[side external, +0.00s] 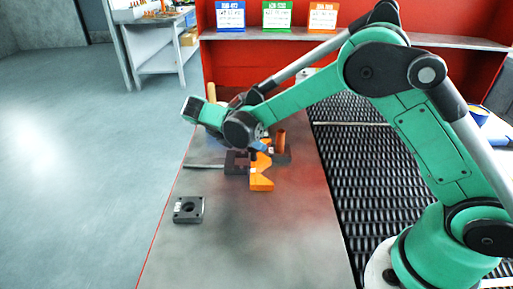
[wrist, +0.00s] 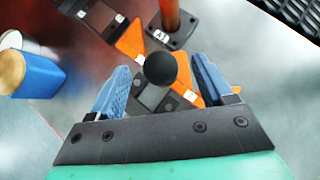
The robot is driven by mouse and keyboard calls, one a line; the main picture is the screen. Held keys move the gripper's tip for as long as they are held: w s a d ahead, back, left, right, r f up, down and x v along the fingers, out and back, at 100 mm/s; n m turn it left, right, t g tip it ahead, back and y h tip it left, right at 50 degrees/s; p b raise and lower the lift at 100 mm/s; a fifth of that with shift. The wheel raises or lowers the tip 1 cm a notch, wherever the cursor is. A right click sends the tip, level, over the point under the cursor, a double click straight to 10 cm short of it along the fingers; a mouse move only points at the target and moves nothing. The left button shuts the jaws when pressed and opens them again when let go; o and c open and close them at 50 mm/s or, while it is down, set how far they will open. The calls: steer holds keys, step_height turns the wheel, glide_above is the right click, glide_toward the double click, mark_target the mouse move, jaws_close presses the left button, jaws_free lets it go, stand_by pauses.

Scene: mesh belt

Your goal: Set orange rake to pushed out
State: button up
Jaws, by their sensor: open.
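The orange rake (side external: 261,178) lies on the grey table, next to a dark block (side external: 237,162) with a thin grey rod sticking out to the left. In the wrist view, orange parts of the rake (wrist: 131,42) show on both sides of a round black knob (wrist: 161,68). My gripper (side external: 262,147) is low over the rake and block. Its blue fingers are open (wrist: 160,78), with the knob between them in the picture; I cannot tell whether they touch it. The fingers and knob hide part of the dark block.
An orange-brown post (side external: 279,140) stands on a dark base just behind the rake. A dark square block with a hole (side external: 188,210) lies at front left. The black mesh belt (side external: 345,160) runs along the right.

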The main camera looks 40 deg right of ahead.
steer(key=shift+x, duration=1.1)
jaws_close()
